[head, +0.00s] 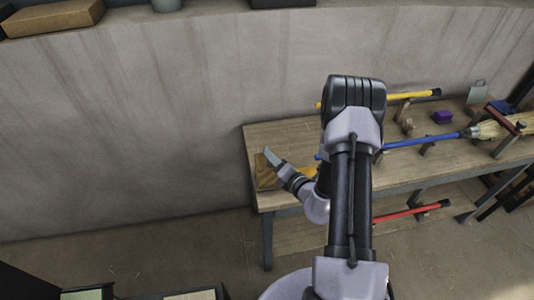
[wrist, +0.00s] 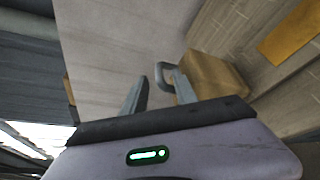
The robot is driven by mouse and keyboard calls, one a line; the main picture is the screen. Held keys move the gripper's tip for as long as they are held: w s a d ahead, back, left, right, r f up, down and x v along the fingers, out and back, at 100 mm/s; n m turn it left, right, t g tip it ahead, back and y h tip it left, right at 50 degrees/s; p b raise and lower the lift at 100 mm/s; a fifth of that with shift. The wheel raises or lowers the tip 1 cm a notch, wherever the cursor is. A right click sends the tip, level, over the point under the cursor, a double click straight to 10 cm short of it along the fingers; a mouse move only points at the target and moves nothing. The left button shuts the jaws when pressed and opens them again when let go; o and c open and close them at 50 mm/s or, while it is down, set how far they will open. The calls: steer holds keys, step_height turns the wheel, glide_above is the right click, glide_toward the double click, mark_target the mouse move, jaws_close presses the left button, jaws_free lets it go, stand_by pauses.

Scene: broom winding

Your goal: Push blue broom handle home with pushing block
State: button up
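The blue broom handle (head: 405,142) lies across supports on the workbench, its left part hidden behind my arm. Straw bristles (head: 488,130) are at its right end. A brown wooden block (head: 265,178), seemingly the pushing block, sits at the bench's left end, away from the handle. It also shows in the wrist view (wrist: 218,78), with a grey bent handle (wrist: 163,72) beside its left side. My gripper (head: 271,158) is at the block. In the wrist view its fingers (wrist: 158,95) are apart, with the bent handle near the right finger. I see no grip on it.
A yellow handle (head: 408,97) lies at the back of the bench and a red one (head: 410,212) below the bench top. A purple object (head: 442,117) stands behind the blue handle. An orange piece (wrist: 292,35) lies on the surface beyond the block. A wall (head: 160,110) rises behind.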

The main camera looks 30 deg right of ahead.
steer(key=shift+x, duration=2.15)
jaws_close()
